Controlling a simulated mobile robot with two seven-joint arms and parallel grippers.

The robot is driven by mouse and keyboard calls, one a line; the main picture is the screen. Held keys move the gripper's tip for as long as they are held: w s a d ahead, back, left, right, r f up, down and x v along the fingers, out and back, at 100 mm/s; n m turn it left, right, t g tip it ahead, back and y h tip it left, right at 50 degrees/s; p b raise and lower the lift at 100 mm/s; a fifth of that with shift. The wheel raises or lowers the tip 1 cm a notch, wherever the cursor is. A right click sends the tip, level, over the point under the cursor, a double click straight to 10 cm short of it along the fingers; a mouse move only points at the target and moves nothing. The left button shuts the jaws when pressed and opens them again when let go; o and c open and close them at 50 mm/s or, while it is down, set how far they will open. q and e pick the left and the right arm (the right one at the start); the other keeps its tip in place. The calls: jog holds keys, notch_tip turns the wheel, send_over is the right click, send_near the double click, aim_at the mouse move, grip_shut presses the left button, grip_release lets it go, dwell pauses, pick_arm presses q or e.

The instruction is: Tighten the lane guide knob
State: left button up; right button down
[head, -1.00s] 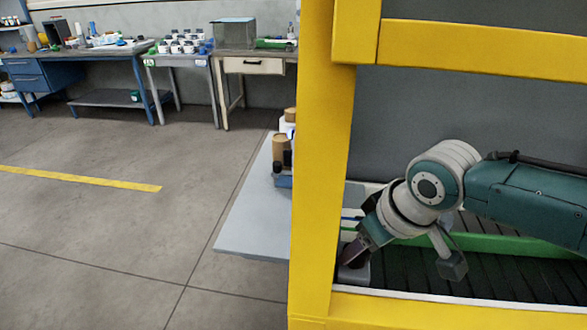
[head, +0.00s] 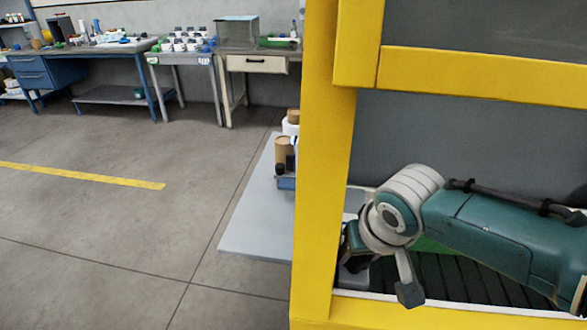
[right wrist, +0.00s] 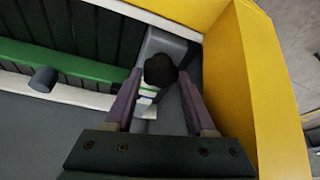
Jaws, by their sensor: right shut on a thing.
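The lane guide knob (right wrist: 160,69) is a black, lobed knob on a grey block (right wrist: 165,45) in the right wrist view. My right gripper (right wrist: 161,80) has its two purple-grey fingers on either side of the knob and is shut on it. In the head view my right gripper (head: 352,258) is low behind the yellow post, and the wrist hides most of it and the knob. The green lane guide rail (right wrist: 65,63) runs from the left towards the block; part of it shows in the head view (head: 432,246). My left gripper is out of view.
A yellow frame (head: 325,170) has its post close to my right wrist, with a yellow crossbar (head: 470,80) above. Dark conveyor rollers (head: 460,278) lie under my arm. A grey side table (head: 250,225) with jars stands left of the post. Open floor lies farther left.

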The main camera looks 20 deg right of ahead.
jog(key=shift+c, duration=1.2)
grip_release()
